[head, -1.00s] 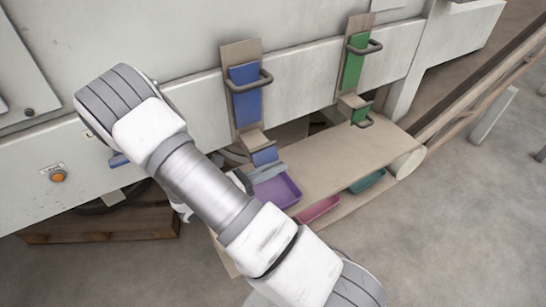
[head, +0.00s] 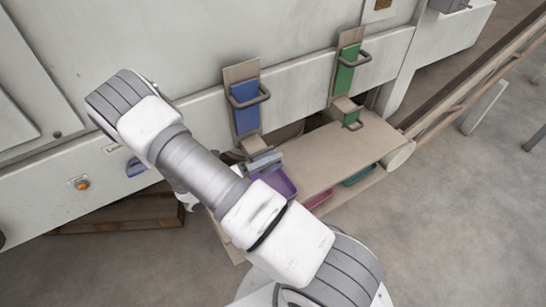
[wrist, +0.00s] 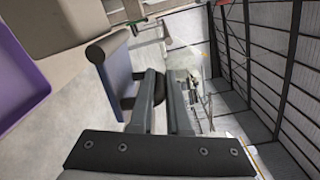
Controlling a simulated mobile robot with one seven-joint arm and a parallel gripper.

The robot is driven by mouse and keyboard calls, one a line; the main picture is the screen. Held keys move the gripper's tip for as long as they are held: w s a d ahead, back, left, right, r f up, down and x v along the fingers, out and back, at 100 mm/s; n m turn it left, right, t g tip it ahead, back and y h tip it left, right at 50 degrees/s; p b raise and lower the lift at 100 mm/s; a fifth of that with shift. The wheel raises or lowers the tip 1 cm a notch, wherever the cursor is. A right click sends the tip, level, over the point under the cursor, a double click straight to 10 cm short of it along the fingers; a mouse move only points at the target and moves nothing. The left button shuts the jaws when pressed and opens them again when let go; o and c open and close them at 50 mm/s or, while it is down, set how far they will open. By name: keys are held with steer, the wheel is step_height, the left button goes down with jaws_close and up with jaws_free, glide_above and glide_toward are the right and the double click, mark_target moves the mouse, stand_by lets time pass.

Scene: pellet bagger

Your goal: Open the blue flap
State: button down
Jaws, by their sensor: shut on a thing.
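The blue flap (wrist: 116,78) shows in the wrist view as a blue panel with a beige rounded edge, just left of my gripper's fingers. My gripper (wrist: 160,85) is shut on the flap's dark handle, part of which shows between the fingertips. In the head view my gripper (head: 264,161) is at the foot of the left chute (head: 254,144), above the purple tray (head: 270,185). There my gripper largely hides the flap, so its exact angle is hard to tell. A taller blue gate (head: 245,108) with a handle sits above on the machine's front.
To the right are a green gate (head: 346,72) and a lower green flap (head: 352,118), each with a handle. A beige shelf (head: 335,155) runs below, with a pink tray (head: 318,199) and a teal tray (head: 360,175) under its edge. An orange button (head: 82,185) is at left.

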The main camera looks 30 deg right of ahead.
steer(key=shift+w+a+r+n+p, duration=0.15)
steer(key=shift+r+n+p, duration=0.1)
steer(key=shift+n, duration=0.2)
steer(key=shift+w+d+r+n+p, duration=0.1)
steer(key=shift+r+n+p, duration=0.15)
steer(key=shift+n, duration=0.2)
steer(key=c, duration=1.2)
jaws_free()
steer(key=shift+o, duration=0.2)
steer(key=a+b, duration=0.2)
steer(key=a, duration=1.5)
steer(key=shift+s+a, duration=0.25)
